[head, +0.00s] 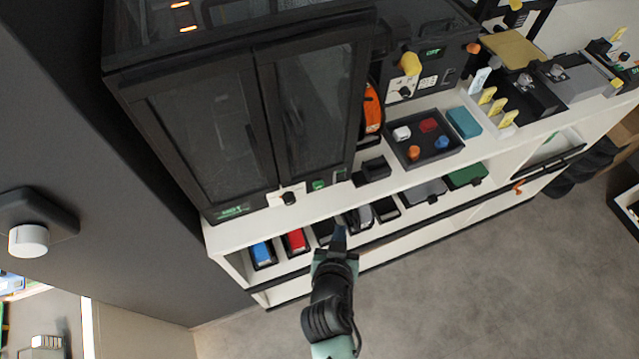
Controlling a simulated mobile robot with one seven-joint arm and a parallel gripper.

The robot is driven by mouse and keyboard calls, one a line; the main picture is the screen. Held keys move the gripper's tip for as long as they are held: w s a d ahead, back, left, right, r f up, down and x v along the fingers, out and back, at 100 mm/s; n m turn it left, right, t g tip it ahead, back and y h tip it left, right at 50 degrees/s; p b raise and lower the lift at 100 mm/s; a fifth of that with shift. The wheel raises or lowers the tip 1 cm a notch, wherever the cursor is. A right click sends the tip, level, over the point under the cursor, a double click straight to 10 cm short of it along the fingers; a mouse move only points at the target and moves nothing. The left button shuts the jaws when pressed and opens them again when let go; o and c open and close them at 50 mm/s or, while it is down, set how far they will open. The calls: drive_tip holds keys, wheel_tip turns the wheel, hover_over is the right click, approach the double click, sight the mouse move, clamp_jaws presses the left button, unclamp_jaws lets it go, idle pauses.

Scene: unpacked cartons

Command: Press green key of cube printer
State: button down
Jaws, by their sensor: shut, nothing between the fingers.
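A large dark machine with two glazed doors (210,140) stands on the white bench at the left; it may be the cube printer, but its label is too small to read. A small green key (318,185) shows on the light panel at its lower right, beside a black knob (289,198). My gripper (339,236) is shut and empty. It appears in front of the lower shelf, below and slightly right of the green key and apart from it.
A dark tray (418,160) with coloured pieces sits on the white bench (395,185), right of small black boxes (372,170). Another dark machine (450,50) with a yellow knob stands behind. Bins, including a blue one (262,254) and red one (296,241), fill the lower shelf.

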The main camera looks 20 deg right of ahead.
sight(318, 185)
drive_tip(key=shift+w+a+b, duration=0.15)
drive_tip(key=shift+w+b, duration=0.95)
drive_tip(key=shift+w, duration=3.05)
drive_tip(key=shift+w, duration=0.4)
drive_tip(key=shift+w+b, duration=0.5)
drive_tip(key=shift+w, duration=0.05)
drive_tip(key=shift+s, duration=0.15)
drive_tip(key=shift+s+p, duration=0.4)
drive_tip(key=shift+s, duration=0.4)
drive_tip(key=shift+s, duration=0.1)
